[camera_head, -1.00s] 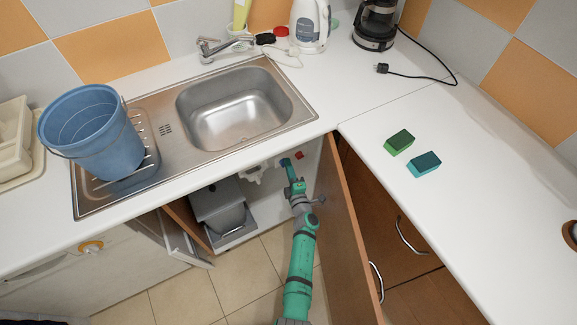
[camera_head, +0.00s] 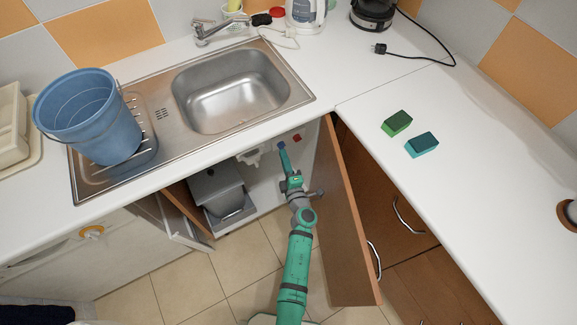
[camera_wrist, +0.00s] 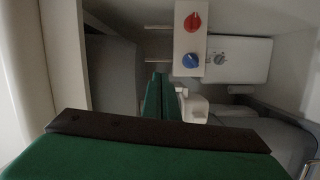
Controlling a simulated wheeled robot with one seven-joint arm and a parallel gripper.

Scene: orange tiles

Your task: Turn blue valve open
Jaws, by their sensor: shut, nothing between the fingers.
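The blue valve (camera_wrist: 190,61) is a round knob on a pale panel inside the cabinet under the sink, just below a red valve (camera_wrist: 193,22) in the wrist view. In the head view the blue valve (camera_head: 282,144) shows small beside the red valve (camera_head: 297,138). My gripper (camera_wrist: 160,77) is shut and empty, its green fingers together. In the wrist view its tips appear below and left of the blue valve, apart from it in the picture; the depth between them is hard to judge. In the head view my gripper (camera_head: 283,158) reaches into the open cabinet.
An open brown cabinet door (camera_head: 345,220) stands close to the right of my arm. A grey bin (camera_head: 218,190) stands inside the cabinet at left. The white countertop (camera_head: 440,200) and the sink (camera_head: 232,88) lie above. White plumbing (camera_wrist: 194,105) is near the fingers.

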